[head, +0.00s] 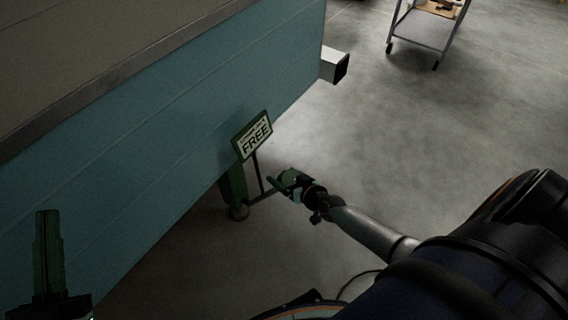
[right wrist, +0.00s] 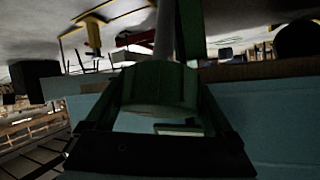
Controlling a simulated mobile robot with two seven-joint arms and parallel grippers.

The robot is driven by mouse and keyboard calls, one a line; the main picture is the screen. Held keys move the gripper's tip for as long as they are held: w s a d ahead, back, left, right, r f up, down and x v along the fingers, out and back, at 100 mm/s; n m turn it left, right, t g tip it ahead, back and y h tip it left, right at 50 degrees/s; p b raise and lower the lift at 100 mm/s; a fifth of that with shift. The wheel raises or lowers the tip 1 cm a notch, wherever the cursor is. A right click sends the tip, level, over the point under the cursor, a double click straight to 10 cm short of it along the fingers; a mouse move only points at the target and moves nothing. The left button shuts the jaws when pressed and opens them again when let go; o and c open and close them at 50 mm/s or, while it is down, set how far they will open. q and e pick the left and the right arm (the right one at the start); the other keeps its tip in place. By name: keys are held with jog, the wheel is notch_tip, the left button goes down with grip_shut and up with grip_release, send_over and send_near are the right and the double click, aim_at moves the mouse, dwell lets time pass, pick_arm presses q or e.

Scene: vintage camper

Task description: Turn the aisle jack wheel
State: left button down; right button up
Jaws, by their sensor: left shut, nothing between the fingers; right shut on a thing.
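The green jack post (head: 236,186) stands on a round foot under the edge of the teal camper side. A thin rod runs from near its foot towards my right gripper (head: 287,181). The right gripper is shut on a green rounded piece of the jack wheel (right wrist: 160,85), which sits between its fingers in the right wrist view, with a grey shaft behind it. The full rim of the wheel cannot be made out. My left gripper (head: 48,240) is shut and empty at the lower left, in front of the teal side and apart from the jack.
A sign reading FREE (head: 254,138) stands on a thin post just above the jack. A square grey beam end (head: 335,66) sticks out from the camper. A wheeled cart (head: 423,30) stands at the back right. The concrete floor (head: 440,130) between is clear.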

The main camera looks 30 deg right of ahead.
jog(key=shift+r+m+h+p, duration=0.2)
jog(key=shift+m+h+p, duration=0.25)
jog(key=shift+p, duration=0.2)
pick_arm(q)
notch_tip(320, 180, down, 14)
jog(key=w+n+g+y+p, duration=0.1)
jog(key=n+g+y, duration=0.3)
jog(key=g, duration=0.2)
pick_arm(e)
jog(key=shift+d+m, duration=0.1)
jog(key=shift+m, duration=0.45)
jog(key=shift+d+f+m+g+h+p, duration=0.15)
jog(key=shift+f+m+g+h+p, duration=0.15)
jog(key=shift+m+h+p, duration=0.55)
pick_arm(q)
jog(key=s+f+n+g+y, duration=0.1)
jog(key=s+f+g, duration=0.5)
jog(key=f, duration=0.8)
jog(key=shift+s+a+p, duration=0.3)
jog(key=shift+s+p, duration=0.05)
jog(key=shift+s, duration=0.15)
pick_arm(e)
jog(key=o, duration=1.1)
pick_arm(q)
jog(key=shift+r, duration=0.1)
